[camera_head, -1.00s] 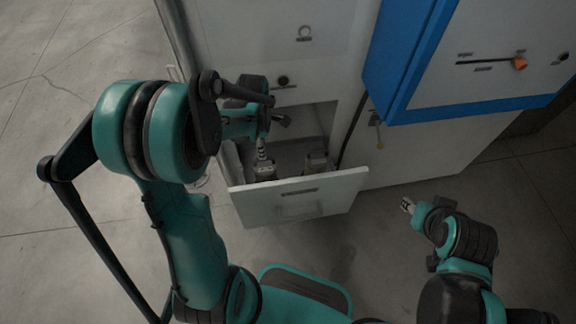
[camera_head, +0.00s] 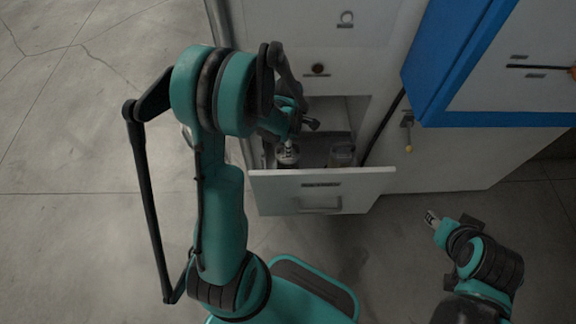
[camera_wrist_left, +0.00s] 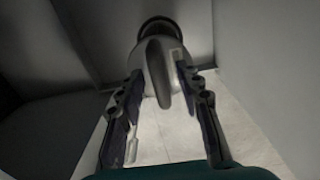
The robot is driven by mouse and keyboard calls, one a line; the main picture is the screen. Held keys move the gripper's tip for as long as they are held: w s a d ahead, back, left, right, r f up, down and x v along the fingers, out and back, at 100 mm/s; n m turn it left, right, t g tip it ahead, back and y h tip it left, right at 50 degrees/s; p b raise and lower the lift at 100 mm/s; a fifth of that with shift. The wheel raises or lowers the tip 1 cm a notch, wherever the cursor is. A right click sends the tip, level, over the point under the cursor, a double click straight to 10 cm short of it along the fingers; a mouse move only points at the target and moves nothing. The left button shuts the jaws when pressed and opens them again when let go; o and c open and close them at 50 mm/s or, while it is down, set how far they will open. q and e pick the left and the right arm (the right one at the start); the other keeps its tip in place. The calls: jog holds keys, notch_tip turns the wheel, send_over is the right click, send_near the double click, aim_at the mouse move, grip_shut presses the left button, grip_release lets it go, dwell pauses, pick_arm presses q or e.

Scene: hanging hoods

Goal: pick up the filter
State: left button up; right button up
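A grey cylindrical thing, which looks like the filter (camera_wrist_left: 158,35), stands in the open drawer (camera_head: 322,190). In the head view my left gripper (camera_head: 288,148) reaches down into the drawer, partly covering the filter (camera_head: 287,159). My right gripper (camera_head: 431,219) is at the right, away from the drawer, too small to read.
A second, brownish container (camera_head: 341,156) stands in the drawer, right of the filter. The drawer's front and the white cabinet (camera_head: 370,30) enclose the left gripper closely. A blue-edged panel (camera_head: 432,90) juts out at the right. The floor (camera_head: 80,240) is clear.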

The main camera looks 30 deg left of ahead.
pick_arm(q)
grip_shut()
jog(key=shift+r, duration=0.1)
